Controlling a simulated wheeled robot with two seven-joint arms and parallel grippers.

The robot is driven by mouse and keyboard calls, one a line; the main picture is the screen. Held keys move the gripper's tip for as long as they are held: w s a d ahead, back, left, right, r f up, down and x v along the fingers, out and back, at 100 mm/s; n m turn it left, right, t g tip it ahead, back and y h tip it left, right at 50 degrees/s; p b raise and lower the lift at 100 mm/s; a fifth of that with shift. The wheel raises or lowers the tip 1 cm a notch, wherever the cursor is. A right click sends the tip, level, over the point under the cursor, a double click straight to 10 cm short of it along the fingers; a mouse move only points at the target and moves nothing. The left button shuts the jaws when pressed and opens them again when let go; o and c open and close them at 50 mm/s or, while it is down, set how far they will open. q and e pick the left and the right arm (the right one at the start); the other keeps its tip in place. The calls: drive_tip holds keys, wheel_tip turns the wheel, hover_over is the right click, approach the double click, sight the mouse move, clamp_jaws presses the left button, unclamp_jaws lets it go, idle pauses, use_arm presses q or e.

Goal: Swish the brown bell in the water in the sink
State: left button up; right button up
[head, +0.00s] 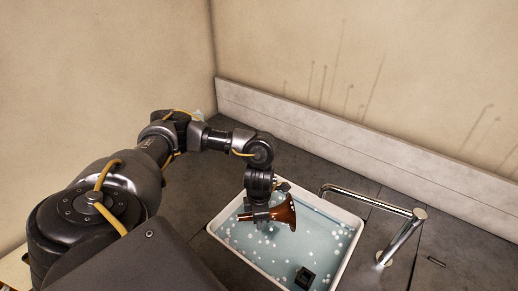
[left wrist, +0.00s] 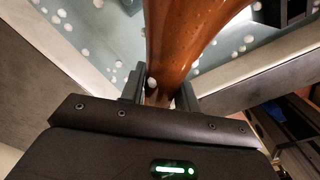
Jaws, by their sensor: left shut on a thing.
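The brown bell (head: 284,212) is a glossy flared horn part, held over the sink (head: 349,222) with its wide end toward the right. My left gripper (head: 258,214) is shut on the bell's narrow end. In the left wrist view, the bell (left wrist: 180,45) rises between the two fingers of the left gripper (left wrist: 162,92). The water (head: 262,250) is pale blue with several white bubbles. The bell is at or just above the water; I cannot tell if it touches. My right gripper is not in view.
A chrome faucet (head: 400,238) stands at the sink's right, its spout reaching over the rim. A small black object (head: 305,278) is in the sink near the front. The dark counter (head: 455,235) is mostly clear at the right, with a wall behind.

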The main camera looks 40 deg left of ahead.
use_arm(q)
wheel_tip(320, 180, up, 5)
drive_tip(key=p, duration=0.4)
drive_tip(key=shift+r, duration=2.4)
